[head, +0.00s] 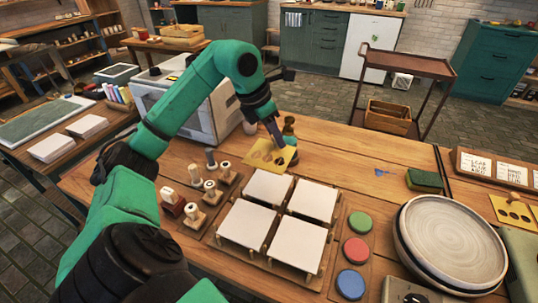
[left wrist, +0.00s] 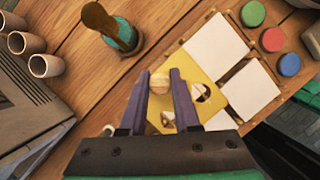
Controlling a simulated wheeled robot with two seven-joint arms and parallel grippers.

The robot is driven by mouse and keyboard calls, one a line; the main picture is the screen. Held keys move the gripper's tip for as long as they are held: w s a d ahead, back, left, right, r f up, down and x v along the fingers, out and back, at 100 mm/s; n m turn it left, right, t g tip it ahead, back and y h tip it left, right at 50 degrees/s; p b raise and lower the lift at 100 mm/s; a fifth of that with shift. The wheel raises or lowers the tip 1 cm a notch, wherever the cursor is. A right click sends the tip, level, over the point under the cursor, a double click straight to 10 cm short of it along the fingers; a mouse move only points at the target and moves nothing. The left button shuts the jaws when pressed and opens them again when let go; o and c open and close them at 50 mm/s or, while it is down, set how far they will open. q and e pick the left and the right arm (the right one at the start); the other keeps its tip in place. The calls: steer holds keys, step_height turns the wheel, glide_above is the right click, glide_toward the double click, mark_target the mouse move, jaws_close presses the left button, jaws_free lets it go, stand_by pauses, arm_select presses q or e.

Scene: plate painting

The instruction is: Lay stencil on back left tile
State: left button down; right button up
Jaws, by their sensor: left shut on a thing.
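My left gripper (head: 277,137) is shut on the wooden knob (left wrist: 159,83) of a yellow stencil with dark cut-outs. The stencil (head: 262,152) hangs in the head view just behind the back left tile (head: 268,187), its front corner close to that tile's back edge. It also shows under the fingers in the left wrist view (left wrist: 207,72). The back left tile is white and bare on a wooden rack. Three more bare white tiles stand with it: back right (head: 313,201), front left (head: 247,224) and front right (head: 298,244). My right gripper is not in view.
Wooden-handled stamps (head: 210,188) stand left of the tiles. Green, red and blue paint discs (head: 356,250) lie right, beside a large round plate (head: 450,240). Another yellow stencil (head: 500,204) lies far right.

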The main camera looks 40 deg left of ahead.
mark_target(274, 175)
arm_select(q)
step_height(274, 175, down, 10)
steer(key=shift+s+a+f+b, duration=0.1)
steer(key=shift+f+b, duration=0.15)
steer(key=shift+b, duration=0.1)
steer(key=shift+a, duration=0.1)
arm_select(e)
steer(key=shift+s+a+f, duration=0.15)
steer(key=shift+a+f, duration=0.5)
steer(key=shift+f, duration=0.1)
arm_select(q)
steer(key=shift+f, duration=0.1)
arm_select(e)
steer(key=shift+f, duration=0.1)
arm_select(q)
steer(key=shift+f+b, duration=0.15)
steer(key=shift+b, duration=0.15)
steer(key=c, duration=0.6)
jaws_free()
steer(key=shift+c, duration=0.2)
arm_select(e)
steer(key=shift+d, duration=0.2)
